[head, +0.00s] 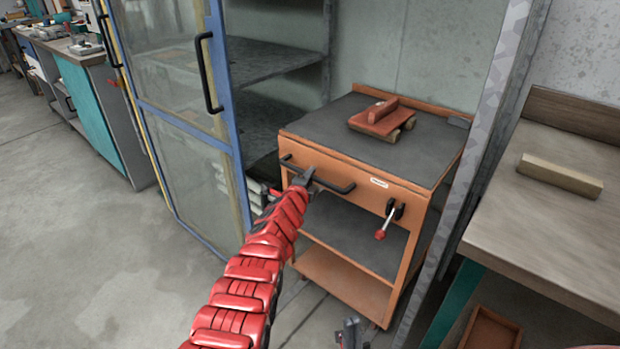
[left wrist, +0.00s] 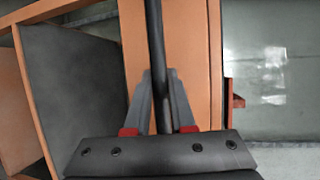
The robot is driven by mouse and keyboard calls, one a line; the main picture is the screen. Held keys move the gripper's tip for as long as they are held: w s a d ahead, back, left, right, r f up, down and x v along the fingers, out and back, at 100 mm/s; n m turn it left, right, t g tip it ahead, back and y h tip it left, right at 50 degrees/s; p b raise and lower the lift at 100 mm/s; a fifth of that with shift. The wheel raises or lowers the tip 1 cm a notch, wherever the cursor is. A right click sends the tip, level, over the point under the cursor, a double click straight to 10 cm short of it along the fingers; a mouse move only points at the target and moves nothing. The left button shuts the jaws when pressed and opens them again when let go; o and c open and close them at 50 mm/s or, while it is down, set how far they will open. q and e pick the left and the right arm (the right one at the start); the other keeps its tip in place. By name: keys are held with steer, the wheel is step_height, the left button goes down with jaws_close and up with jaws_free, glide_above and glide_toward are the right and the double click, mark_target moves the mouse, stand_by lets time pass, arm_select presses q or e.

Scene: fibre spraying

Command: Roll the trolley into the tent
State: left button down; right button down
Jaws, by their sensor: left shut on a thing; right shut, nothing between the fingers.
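The orange trolley (head: 345,156) has a dark grey top and lower shelves. A black bar handle (head: 338,187) runs along its front. My left gripper (head: 308,180) is shut on this handle near its left part; the left wrist view shows the black bar (left wrist: 156,60) between the two fingers. A reddish block-like piece (head: 382,120) lies on the trolley top. A lever with a red tip (head: 386,222) hangs on the trolley front. The trolley stands in a grey-walled bay, which may be the tent. My right gripper (head: 350,333) is low at the bottom edge, apart from the trolley.
A blue-framed clear door (head: 185,125) stands open left of the trolley. A speckled grey post (head: 470,165) is close on its right. A bench (head: 540,215) with a beige block (head: 560,176) is further right. Open concrete floor (head: 90,240) lies at the left.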

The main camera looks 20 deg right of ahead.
arm_select(q)
steer(key=shift+w, duration=0.1)
steer(key=c, duration=0.8)
jaws_free()
steer(key=shift+o, duration=0.2)
